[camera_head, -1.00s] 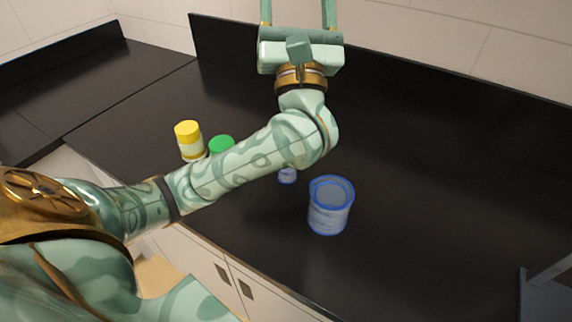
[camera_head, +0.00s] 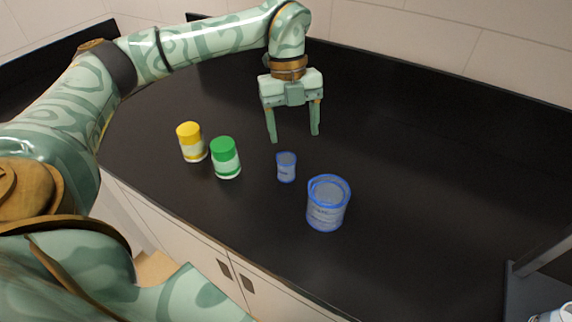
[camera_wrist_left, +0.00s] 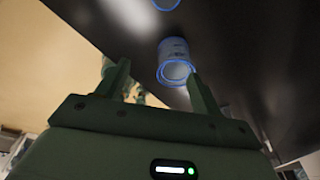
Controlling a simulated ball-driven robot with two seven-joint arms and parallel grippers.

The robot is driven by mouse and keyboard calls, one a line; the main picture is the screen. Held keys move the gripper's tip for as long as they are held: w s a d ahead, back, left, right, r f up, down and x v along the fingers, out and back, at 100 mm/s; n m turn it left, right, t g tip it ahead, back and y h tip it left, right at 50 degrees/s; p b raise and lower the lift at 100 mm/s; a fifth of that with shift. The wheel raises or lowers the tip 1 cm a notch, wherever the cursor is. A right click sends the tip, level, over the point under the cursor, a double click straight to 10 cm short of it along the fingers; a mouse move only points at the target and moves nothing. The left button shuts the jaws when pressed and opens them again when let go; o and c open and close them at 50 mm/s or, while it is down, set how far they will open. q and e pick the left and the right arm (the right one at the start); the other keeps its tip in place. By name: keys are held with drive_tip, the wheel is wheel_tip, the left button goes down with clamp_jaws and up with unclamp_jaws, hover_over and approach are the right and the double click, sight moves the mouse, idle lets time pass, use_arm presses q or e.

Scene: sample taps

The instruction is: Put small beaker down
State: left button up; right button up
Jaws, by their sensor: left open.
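The small beaker (camera_head: 286,168), clear with a blue rim, stands upright on the black counter, left of and behind a larger blue-rimmed beaker (camera_head: 327,205). My left gripper (camera_head: 294,137) points down, open and empty, with its fingertips behind and apart from the small beaker. In the left wrist view, a blue-rimmed beaker (camera_wrist_left: 174,50), which looks like the small one, shows beyond and between the open fingers of my left gripper (camera_wrist_left: 158,75). My right gripper is not in view.
A yellow-capped jar (camera_head: 191,143) and a green-capped jar (camera_head: 225,158) stand left of the small beaker. The counter (camera_head: 430,170) is clear to the right, up to a dark grey structure (camera_head: 540,268). The counter's front edge runs below the beakers.

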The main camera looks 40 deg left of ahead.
sight(287, 165)
use_arm(q)
drive_tip(key=w+a+n+t+y, duration=0.1)
drive_tip(key=w+a+n+y, duration=0.1)
drive_tip(key=w+a, duration=0.15)
drive_tip(key=f, duration=0.4)
drive_tip(key=f+b, duration=0.1)
drive_tip(key=f, duration=0.2)
drive_tip(key=s+f+b, duration=0.1)
drive_tip(key=f, duration=0.3)
drive_tip(key=shift+a+f, duration=0.3)
drive_tip(key=shift+f, duration=0.05)
drive_tip(key=f, duration=0.1)
drive_tip(key=f+b, duration=0.1)
drive_tip(key=f, duration=0.1)
drive_tip(key=f+b, duration=0.1)
drive_tip(key=f, duration=0.1)
drive_tip(key=shift+w+f, duration=0.2)
drive_tip(key=shift+w, duration=0.1)
drive_tip(key=shift+r, duration=0.1)
drive_tip(key=c, duration=1.1)
